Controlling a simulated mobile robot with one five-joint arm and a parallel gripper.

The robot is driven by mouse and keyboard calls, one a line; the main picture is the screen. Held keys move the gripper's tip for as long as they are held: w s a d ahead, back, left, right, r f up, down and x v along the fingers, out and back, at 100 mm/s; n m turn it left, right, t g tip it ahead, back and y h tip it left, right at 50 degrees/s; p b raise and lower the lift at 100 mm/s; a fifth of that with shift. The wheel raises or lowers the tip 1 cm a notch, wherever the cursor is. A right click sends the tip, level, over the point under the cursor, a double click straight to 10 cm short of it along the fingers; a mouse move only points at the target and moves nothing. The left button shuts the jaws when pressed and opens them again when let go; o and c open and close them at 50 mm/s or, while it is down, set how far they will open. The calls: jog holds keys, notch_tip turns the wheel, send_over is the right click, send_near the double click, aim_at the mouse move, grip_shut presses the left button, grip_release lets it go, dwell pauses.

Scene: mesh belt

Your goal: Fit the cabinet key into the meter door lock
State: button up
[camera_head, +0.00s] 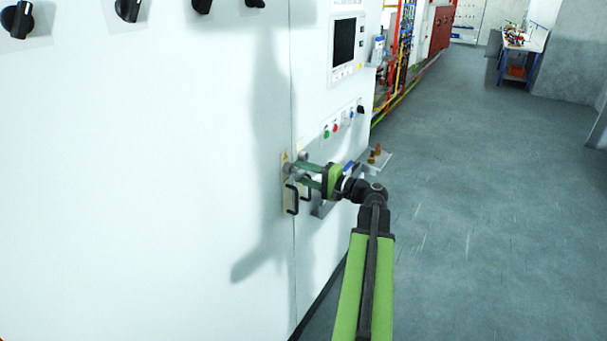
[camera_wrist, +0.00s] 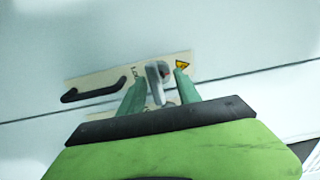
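The meter door lock is on a pale label plate (camera_wrist: 98,86) on the white cabinet door; the plate also shows in the head view (camera_head: 285,192). A grey metal piece (camera_wrist: 157,82) stands out from the plate, and I cannot tell whether it is the cabinet key, the lock or both. My gripper (camera_wrist: 160,80) is at the plate, its two green fingers apart on either side of the grey piece. A narrow gap seems to show beside it. In the head view my gripper (camera_head: 301,174) points left at the door, and its fingers hide part of the plate.
A black handle (camera_wrist: 93,90) is on the plate, beside the fingers. A yellow warning triangle (camera_wrist: 182,65) is on its other side. A small shelf (camera_head: 382,160) with brass-coloured pieces juts out beyond my gripper. Grey floor (camera_head: 480,220) to the right is clear.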

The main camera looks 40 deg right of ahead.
jog(key=v, duration=1.7)
jog(key=shift+s, duration=0.25)
jog(key=shift+f, duration=0.1)
